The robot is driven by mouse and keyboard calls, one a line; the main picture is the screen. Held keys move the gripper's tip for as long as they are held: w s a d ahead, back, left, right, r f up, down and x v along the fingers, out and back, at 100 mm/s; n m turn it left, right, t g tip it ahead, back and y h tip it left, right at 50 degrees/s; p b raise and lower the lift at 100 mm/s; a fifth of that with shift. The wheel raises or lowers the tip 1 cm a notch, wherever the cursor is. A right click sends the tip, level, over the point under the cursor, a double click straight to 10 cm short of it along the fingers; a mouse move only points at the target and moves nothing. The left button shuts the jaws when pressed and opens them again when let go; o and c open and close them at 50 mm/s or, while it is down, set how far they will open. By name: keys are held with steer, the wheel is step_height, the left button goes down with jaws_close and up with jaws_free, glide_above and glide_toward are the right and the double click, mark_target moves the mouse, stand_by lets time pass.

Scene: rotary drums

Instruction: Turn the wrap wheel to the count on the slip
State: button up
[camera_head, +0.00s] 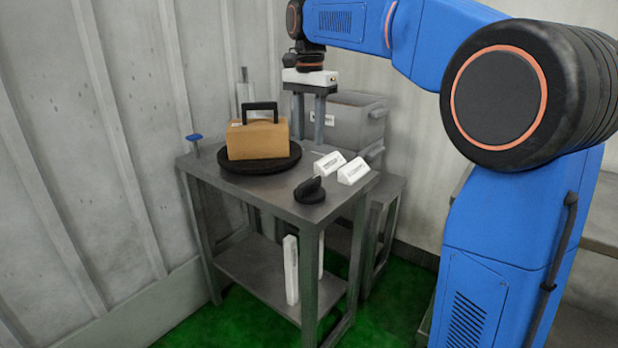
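A round black turntable (237,168) lies flat on the grey metal table; I take it as the wrap wheel. A tan box (257,140) sits on it, with a black upright handle (259,106) on top. Two white wedge-shaped cards, one (329,162) and another to its right (354,171), stand at the table's right side; their print is too small to read, and I cannot tell which is the slip. My gripper (309,140) points down, to the right of the box and apart from it. Its two fingers are spread, with nothing seen between them.
A black knob (310,190) sits near the table's (260,192) front right corner. A small blue-topped post (195,138) stands at the left corner. A grey bin (352,125) stands behind on a lower stand. The table's front left is clear; a ribbed wall is close on the left.

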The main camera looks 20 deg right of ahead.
mark_target(309, 180)
step_height(309, 180, down, 13)
steer(key=shift+f, duration=0.1)
stand_by(0.4)
jaws_close()
